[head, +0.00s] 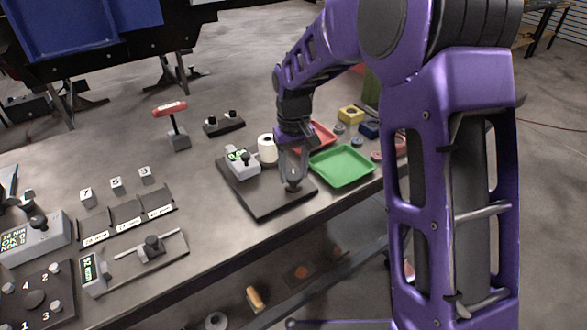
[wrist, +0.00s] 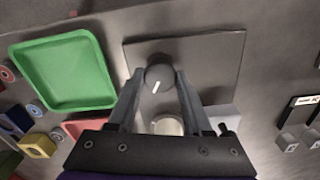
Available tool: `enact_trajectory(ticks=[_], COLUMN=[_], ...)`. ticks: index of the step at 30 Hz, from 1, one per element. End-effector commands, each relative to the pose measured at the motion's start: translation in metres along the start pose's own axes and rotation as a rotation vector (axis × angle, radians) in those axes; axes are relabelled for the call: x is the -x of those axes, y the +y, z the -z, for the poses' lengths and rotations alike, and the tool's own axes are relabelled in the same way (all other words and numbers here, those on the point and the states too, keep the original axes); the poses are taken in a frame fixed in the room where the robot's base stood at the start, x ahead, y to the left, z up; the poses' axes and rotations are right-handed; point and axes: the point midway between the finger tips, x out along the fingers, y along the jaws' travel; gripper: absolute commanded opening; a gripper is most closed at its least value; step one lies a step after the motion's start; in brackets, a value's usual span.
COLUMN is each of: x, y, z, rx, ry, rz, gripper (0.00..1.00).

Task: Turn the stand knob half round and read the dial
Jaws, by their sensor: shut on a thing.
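The stand is a dark flat plate (head: 262,207) near the table's front edge. Its knob (head: 293,186) is dark and round, at the plate's right side. My gripper (head: 292,178) reaches down and is shut on the knob. In the wrist view the fingers (wrist: 159,76) are on both sides of the knob (wrist: 158,69), whose white mark slants slightly from upright. The dial (head: 238,155) is a small grey box with a lit green display at the plate's back left; its reading is too small to tell. A white cylinder (head: 267,147) stands beside it, and also shows partly in the wrist view (wrist: 167,125).
A green tray (head: 342,167) lies close to the right of the stand, with a red tray (head: 321,135) behind it. Yellow (head: 350,114) and blue (head: 369,129) blocks sit farther right. A red-handled tool (head: 172,118) stands at the back. Labelled fixtures and a keypad fill the left.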

Motion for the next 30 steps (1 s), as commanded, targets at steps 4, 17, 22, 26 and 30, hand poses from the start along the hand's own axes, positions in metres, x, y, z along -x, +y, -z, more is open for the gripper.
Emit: enact_trajectory(ticks=[4, 17, 22, 26, 30], x=[0.0006, 0.0005, 0.0004, 0.0004, 0.0004], y=[0.0003, 0.0007, 0.0009, 0.0009, 0.0009], z=[0.0004, 0.0005, 0.0005, 0.0005, 0.0005], rx=[0.128, 0.387, 0.429, 0.444, 0.447], ry=[0.001, 0.001, 0.001, 0.001, 0.001], rz=[0.000, 0.000, 0.000, -0.001, -0.001], gripper=[0.00, 0.00, 0.00, 0.00, 0.00])
